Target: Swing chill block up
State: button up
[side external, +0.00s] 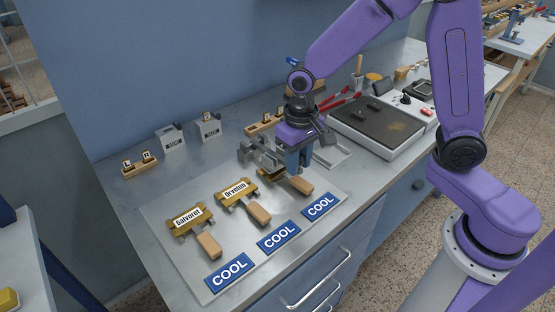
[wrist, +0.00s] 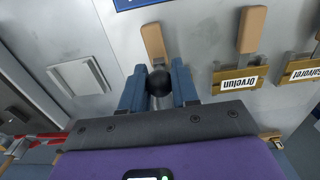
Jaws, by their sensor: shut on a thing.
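My gripper (side external: 299,165) points down over the right-hand wooden-handled tool (side external: 300,185) on the steel plate. In the wrist view, my gripper (wrist: 158,90) has its blue fingers closed on either side of a round black knob (wrist: 157,80). The knob is hidden in the side view. A grey metal fixture (side external: 258,150) stands just left of my gripper; it may be the chill block, but I cannot tell how it joins the knob. The tool's wooden handle (wrist: 154,42) sticks out beyond the knob, and its brass head is mostly hidden.
Brass holders labelled Orvelun (side external: 237,190) and Galvoret (side external: 187,217) lie to the left with wooden handles. Blue COOL signs (side external: 279,237) line the front. A dark-topped hot plate (side external: 375,125) and red-handled tool (side external: 342,99) are to the right. Stamp blocks (side external: 208,126) stand behind.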

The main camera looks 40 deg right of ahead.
jog(key=shift+w+r, duration=0.25)
jog(key=shift+r, duration=0.4)
jog(key=shift+w+r, duration=0.4)
jog(key=shift+r, duration=0.4)
jog(key=shift+w+r, duration=0.4)
jog(key=shift+r, duration=0.35)
jog(key=shift+w+r, duration=0.55)
jog(key=shift+r, duration=0.15)
jog(key=shift+w+r, duration=0.5)
jog(key=shift+r, duration=0.2)
jog(key=shift+r, duration=0.1)
